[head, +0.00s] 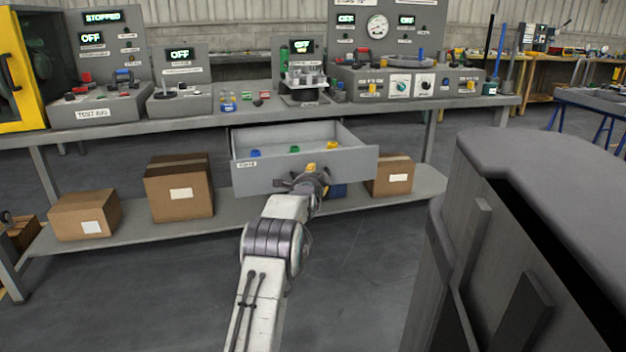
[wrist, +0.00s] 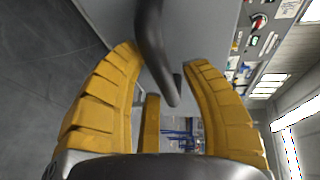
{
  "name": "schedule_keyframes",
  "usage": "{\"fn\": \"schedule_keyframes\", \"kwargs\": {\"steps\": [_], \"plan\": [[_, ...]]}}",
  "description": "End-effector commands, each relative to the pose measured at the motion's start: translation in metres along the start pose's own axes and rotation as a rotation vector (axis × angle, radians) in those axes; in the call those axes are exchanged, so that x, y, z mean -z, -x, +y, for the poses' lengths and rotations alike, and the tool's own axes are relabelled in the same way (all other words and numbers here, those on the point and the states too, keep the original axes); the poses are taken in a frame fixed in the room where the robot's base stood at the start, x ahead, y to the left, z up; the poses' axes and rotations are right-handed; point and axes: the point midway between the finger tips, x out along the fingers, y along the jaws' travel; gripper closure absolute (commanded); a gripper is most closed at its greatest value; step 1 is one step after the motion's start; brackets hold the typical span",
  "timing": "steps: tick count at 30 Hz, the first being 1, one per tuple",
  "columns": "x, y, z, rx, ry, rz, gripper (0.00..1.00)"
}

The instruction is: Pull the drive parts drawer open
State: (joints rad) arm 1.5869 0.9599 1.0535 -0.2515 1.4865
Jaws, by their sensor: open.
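The drawer (head: 347,163) is a grey box under the workbench, and in the head view it stands well out from the bench. A small label (head: 246,164) is on the left of its front. Blue, green and yellow parts lie inside it. My gripper (head: 312,170) is at the drawer front, right of its middle. In the wrist view my gripper's yellow fingers (wrist: 165,75) are spread apart, with the dark bar handle (wrist: 150,40) between them. I cannot tell whether they touch it. In the head view my gripper hides the handle.
The workbench (head: 190,124) above carries control panels and devices. Cardboard boxes (head: 178,190) stand on the lower shelf (head: 225,222). A large dark grey body (head: 530,165) fills the right foreground. The floor (head: 150,290) left of my arm is clear.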

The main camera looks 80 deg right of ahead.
Motion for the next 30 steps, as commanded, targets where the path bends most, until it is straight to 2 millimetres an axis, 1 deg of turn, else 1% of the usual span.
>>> {"fn": "schedule_keyframes", "kwargs": {"steps": [1,3,11,17,23,30], "plan": [[0.0,0.0,0.0,0.0,0.0,0.0,0.54],[0.0,0.0,0.0,0.0,0.0,0.0,0.5],[0.0,0.001,0.0,0.0,-0.001,0.0,0.5],[0.0,0.007,0.0,-0.002,-0.001,-0.001,0.5],[0.0,0.024,-0.001,-0.001,-0.001,0.0,0.5],[0.0,0.051,-0.001,-0.001,-0.001,0.0,0.5]]}}
